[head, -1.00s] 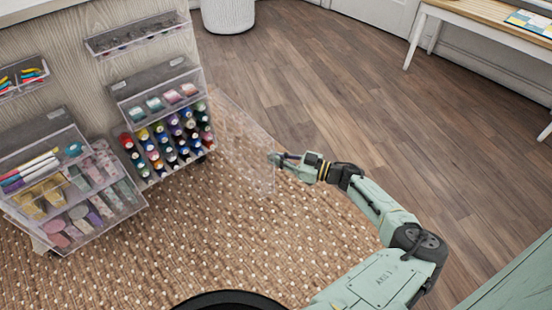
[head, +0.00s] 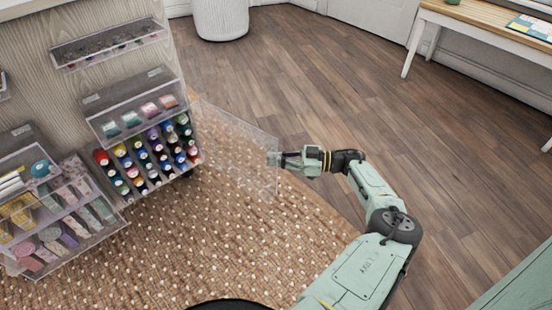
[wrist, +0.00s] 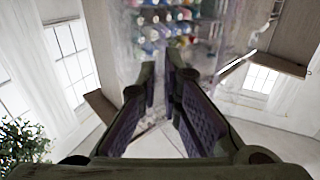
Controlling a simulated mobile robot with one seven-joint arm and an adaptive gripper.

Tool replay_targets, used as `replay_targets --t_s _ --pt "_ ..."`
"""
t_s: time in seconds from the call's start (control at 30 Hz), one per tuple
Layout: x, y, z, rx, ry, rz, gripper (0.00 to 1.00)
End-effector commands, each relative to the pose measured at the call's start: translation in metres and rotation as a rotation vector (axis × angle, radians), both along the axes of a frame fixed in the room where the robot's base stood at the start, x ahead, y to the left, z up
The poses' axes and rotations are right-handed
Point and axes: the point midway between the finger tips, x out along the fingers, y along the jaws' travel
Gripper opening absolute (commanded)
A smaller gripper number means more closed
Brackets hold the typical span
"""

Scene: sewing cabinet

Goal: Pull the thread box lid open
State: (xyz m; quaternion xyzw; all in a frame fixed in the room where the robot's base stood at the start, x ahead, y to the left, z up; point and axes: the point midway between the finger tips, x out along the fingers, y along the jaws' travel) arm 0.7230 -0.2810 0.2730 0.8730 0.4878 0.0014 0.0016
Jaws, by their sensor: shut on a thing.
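The thread box (head: 150,160) with several rows of colored spools stands at the left in the head view, on the wooden cabinet side. Its clear lid (head: 240,140) is swung out to the right, away from the spools, hinged at the box's right side. My gripper (head: 273,159) is at the lid's outer edge and shut on it. In the wrist view the two fingers of my gripper (wrist: 165,75) come close together at the lid's edge, and the blurred spools (wrist: 165,22) show beyond through the clear plastic.
A clear box (head: 65,210) of pens and fabric pieces stands left of the thread box. A clear shelf (head: 110,45) hangs above. A white basket (head: 222,18) and a white table (head: 480,40) stand at the back. The wood floor (head: 300,75) is open.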

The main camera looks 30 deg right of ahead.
Motion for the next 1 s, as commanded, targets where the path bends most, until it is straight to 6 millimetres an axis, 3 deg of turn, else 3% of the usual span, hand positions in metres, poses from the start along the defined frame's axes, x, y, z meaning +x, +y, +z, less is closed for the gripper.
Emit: replay_targets --t_s 0.3,0.33,0.47,0.73,1.0 --pt "0.001 0.001 0.0 0.002 0.002 0.002 0.0" --pt "0.001 0.001 0.0 0.002 0.002 0.002 0.08" --pt "0.0 0.001 0.0 0.001 0.002 0.001 0.16" --pt "0.0 -0.001 0.0 0.0 0.001 -0.001 0.16" --pt "-0.017 -0.03 0.0 -0.001 0.002 -0.003 0.16"
